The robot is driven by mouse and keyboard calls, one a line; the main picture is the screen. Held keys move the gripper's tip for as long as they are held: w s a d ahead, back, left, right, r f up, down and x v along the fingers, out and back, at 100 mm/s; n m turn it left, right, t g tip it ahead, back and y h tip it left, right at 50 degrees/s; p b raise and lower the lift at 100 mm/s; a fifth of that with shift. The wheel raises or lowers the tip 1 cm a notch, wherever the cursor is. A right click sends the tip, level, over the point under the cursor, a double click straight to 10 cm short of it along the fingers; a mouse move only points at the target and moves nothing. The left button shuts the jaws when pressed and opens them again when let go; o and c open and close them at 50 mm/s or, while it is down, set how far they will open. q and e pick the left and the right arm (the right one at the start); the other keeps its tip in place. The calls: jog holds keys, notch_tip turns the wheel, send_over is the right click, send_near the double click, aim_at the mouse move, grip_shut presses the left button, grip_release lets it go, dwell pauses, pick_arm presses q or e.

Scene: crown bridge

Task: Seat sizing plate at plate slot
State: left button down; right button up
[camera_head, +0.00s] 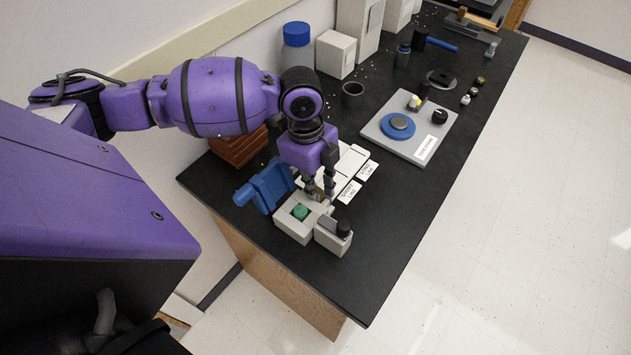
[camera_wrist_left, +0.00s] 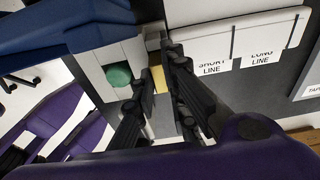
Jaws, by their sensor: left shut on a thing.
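My left gripper (camera_head: 320,192) points down just above the back right of the light grey fixture block (camera_head: 291,228) with a green round button (camera_head: 300,212). It is shut on a small brass-tan piece, which I take for the sizing plate (camera_wrist_left: 158,80). In the left wrist view the gripper's fingers (camera_wrist_left: 162,72) stand either side of this piece, beside the green button. The plate slot is hidden by the fingers and the block, so I cannot tell whether the plate is in it. My right gripper is not in view.
A blue clamp-like part (camera_head: 268,186) is on the fixture's left, and a grey block with a black knob (camera_head: 333,238) in front. White bins labelled short line and long line (camera_head: 350,172) lie behind. A grey board with a blue disc (camera_head: 397,126) stands farther right. The black bench's front right is clear.

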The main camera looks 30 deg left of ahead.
pick_arm(q)
jog(key=c, duration=1.7)
grip_release()
jog(key=shift+r, duration=0.1)
jog(key=r, duration=0.4)
jog(key=a+r, duration=0.1)
jog(key=r, duration=0.6)
jog(key=shift+a+r, duration=0.25)
jog(key=shift+r, duration=0.15)
jog(key=shift+w, duration=0.1)
